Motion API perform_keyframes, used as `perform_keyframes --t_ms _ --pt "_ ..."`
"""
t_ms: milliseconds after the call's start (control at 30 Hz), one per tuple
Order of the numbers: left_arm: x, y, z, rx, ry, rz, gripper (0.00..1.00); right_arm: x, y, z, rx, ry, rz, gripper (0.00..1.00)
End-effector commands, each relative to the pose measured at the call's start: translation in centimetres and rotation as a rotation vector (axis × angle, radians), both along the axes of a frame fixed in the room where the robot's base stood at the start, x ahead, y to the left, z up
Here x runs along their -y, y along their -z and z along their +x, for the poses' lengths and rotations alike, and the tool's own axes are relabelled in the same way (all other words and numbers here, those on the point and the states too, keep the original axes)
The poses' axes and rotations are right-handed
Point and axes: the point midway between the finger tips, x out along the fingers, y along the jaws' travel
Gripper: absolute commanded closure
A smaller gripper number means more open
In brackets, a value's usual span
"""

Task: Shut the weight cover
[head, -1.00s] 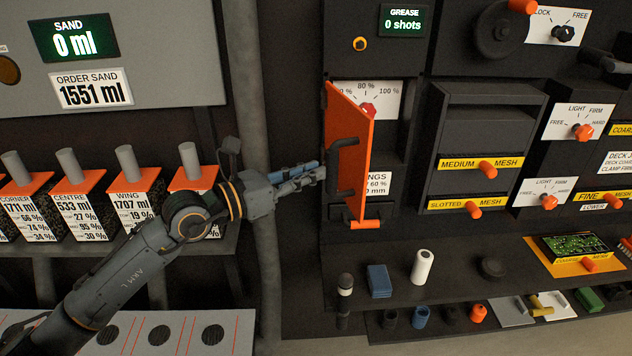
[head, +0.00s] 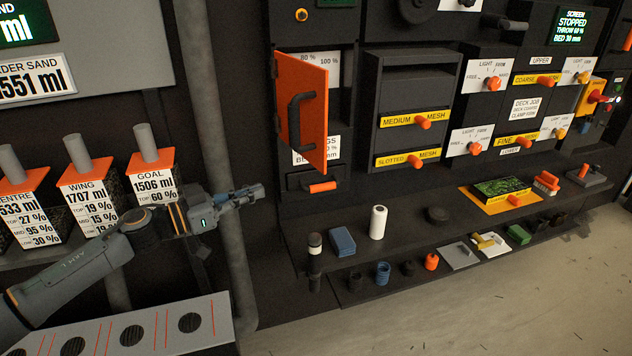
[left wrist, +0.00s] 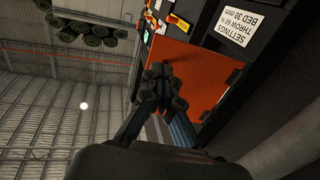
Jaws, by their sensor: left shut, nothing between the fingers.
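The weight cover, taken to be the orange hinged panel (head: 303,112) with a black handle, stands swung open on the dark cabinet in the head view. A settings label and part of a percent dial show behind it. The orange panel also shows in the left wrist view (left wrist: 200,75), beyond the fingers. My left gripper (head: 258,193) is shut and empty, left of and below the panel in the head view, apart from the handle. Its fingertips also show in the left wrist view (left wrist: 160,72). My right gripper is not in view.
Sand containers (head: 90,195) with orange lids line the left shelf. A vertical grey pipe (head: 208,130) stands behind my left gripper. A blue block (head: 342,241) and white roll (head: 378,222) sit on the ledge below the panel. Open floor (head: 480,310) lies at the lower right.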

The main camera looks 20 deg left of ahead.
Motion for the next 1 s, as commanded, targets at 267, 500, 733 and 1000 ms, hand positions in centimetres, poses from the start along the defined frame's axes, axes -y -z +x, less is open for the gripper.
perform_keyframes --t_ms 267,500,733,1000 --pt "2.4 -0.7 2.7 0.004 0.0 -0.008 1.0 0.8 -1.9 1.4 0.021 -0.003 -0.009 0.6" --pt "5.9 -0.6 6.5 0.003 0.001 -0.005 1.0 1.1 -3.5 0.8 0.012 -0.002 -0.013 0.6" --pt "8.4 -0.4 9.2 0.002 0.001 -0.003 1.0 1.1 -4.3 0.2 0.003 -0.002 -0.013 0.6" --pt "9.4 -0.1 10.3 0.001 0.002 0.0 1.0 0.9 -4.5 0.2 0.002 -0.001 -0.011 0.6"
